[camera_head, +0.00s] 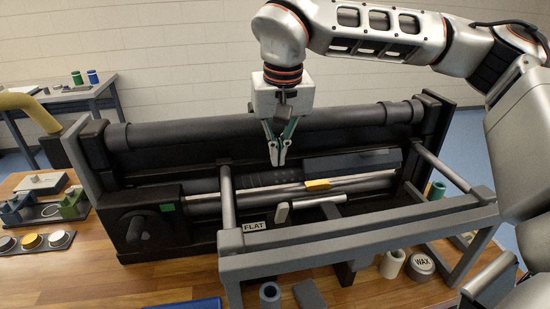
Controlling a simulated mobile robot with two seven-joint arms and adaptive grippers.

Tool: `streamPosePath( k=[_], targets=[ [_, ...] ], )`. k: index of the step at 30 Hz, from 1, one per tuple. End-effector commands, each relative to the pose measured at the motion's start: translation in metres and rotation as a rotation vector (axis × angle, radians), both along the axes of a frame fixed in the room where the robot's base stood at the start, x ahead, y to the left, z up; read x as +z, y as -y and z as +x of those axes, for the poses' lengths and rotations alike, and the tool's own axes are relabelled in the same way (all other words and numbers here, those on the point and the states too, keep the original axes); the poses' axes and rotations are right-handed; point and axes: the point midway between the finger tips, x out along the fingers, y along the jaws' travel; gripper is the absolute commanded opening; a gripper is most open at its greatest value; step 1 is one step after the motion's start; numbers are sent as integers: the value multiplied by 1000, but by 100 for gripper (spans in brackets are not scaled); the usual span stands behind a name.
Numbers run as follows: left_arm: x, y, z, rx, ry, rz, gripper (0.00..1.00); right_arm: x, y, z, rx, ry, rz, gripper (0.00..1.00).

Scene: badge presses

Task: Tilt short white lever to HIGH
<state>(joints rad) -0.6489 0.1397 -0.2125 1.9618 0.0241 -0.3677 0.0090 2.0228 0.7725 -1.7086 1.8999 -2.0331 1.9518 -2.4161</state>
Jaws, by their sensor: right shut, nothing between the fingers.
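A short white lever-like piece (283,212) shows low at the front of the dark machine (160,160), beside a pale horizontal bar. A "FLAT" label (255,226) sits just left of and below it. I see no HIGH label. My right gripper (278,157) comes in from the right and points down over the middle of the machine. It is shut and empty, and in the picture it is above the white piece and apart from it. How far it stands from the machine's bars is hard to tell. My left gripper is not in view.
A grey frame (350,235) stands across the machine's front right. A yellow block (317,185) sits on the rail. A black knob (138,230) is at left. Cylinders and a WAX tin (422,266) lie on the wooden table (140,285), which has free room at front left.

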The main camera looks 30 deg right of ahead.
Motion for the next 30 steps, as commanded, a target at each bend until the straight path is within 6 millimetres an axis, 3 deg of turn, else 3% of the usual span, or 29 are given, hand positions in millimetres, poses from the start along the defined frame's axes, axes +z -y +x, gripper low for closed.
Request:
streamPosePath(
  k=[12, 21, 30],
  targets=[
    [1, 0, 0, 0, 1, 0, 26, -81, 4, 14, 0, -4, 0, 0],
    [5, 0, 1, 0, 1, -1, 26, -93, -4, -17, 1, -1, 0, 0],
    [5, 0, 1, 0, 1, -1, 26, -95, -5, -20, 0, 0, 0, 0]
  ],
)
